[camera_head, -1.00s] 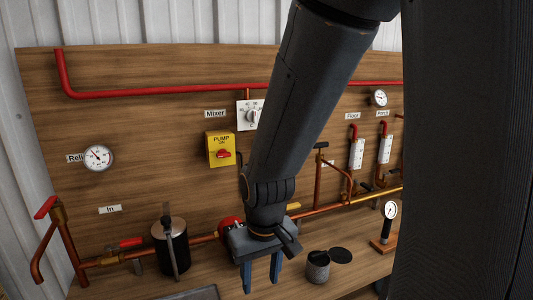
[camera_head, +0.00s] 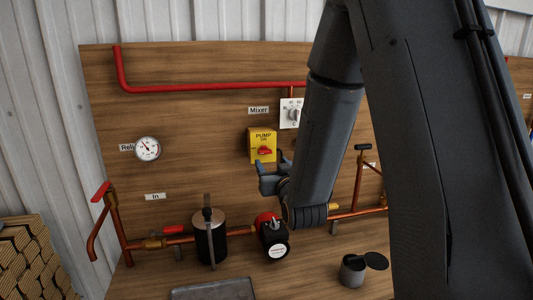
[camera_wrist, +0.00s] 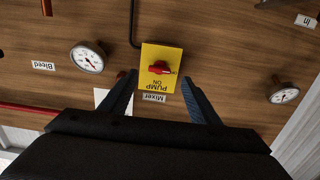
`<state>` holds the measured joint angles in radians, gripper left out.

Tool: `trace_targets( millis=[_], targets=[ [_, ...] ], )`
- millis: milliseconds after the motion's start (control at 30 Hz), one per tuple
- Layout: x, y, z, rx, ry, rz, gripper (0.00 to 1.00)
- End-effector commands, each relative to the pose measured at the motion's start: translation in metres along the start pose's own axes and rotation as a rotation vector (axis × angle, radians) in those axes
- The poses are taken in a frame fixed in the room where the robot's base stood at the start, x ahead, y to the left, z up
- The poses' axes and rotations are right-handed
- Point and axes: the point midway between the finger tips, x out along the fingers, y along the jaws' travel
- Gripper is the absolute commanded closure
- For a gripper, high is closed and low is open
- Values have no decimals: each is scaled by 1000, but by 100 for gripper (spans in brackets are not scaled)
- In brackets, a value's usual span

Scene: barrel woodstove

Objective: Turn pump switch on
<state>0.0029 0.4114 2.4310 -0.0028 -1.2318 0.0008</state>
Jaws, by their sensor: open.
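The pump switch is a yellow box (camera_head: 261,140) marked PUMP and ON, with a red knob (camera_head: 264,151), on the wooden panel. My gripper (camera_head: 271,163) is just below and in front of the box, pointing at the panel. In the wrist view the box (camera_wrist: 160,54) appears upside down, its red knob (camera_wrist: 160,69) ahead between my two fingers (camera_wrist: 158,79). The fingers are spread and empty, apart from the knob. The knob's bar lies roughly crosswise in the wrist view. My arm hides the panel right of the switch.
The Mixer dial (camera_head: 294,114) is above right of the switch. A red pump (camera_head: 270,236) and copper pipes run below. A dark canister (camera_head: 210,238) and an open tin (camera_head: 352,270) stand lower down. A gauge (camera_head: 147,149) is left; the panel between is clear.

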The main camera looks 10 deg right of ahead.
Motion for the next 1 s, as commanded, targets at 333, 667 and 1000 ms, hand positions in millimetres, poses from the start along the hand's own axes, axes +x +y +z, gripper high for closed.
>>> trace_targets(
  millis=[333, 667, 1000],
  targets=[
    [32, 0, -10, 0, 41, 0, 44],
    [74, 0, -11, 0, 40, 0, 44],
    [79, 0, -10, 0, 40, 0, 44]
  ],
)
